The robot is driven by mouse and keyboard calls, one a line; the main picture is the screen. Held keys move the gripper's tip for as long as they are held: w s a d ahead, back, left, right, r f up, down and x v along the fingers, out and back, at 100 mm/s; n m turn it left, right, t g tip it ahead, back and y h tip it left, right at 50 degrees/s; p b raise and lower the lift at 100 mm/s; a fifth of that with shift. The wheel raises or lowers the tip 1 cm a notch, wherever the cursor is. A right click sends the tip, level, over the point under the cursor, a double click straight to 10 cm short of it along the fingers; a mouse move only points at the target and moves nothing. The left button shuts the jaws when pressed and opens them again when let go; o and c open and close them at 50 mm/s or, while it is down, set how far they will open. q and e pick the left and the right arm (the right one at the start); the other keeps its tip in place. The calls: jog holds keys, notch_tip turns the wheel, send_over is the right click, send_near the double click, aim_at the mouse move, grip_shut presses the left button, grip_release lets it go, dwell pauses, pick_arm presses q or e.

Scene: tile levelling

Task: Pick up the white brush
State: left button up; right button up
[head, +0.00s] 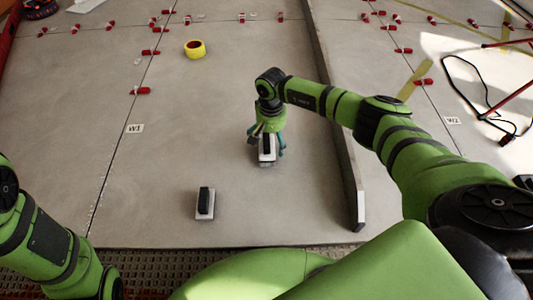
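Two white brushes with black handles are in the head view. One brush (205,212) lies alone on the grey tiled floor, nearer to me. The other brush (267,157) is farther up and to the right, under my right gripper (267,146). The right gripper points down, with its teal fingers spread on either side of this brush. The fingers look wider apart than the brush, and I cannot tell whether they touch it. The gripper partly hides the brush's far end. My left arm shows at the lower left, but its gripper is out of view.
A long grey raised bar (338,120) runs along the floor right of the brushes. A yellow tape roll (195,49) lies farther back. Several red levelling clips line the tile joints. A black cable (470,95) lies at the right. The floor left of the brushes is clear.

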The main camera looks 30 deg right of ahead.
jog(key=shift+f, duration=0.55)
jog(key=shift+r, duration=0.15)
jog(key=c, duration=1.7)
jog(key=shift+c, duration=0.5)
jog(key=shift+s, duration=0.1)
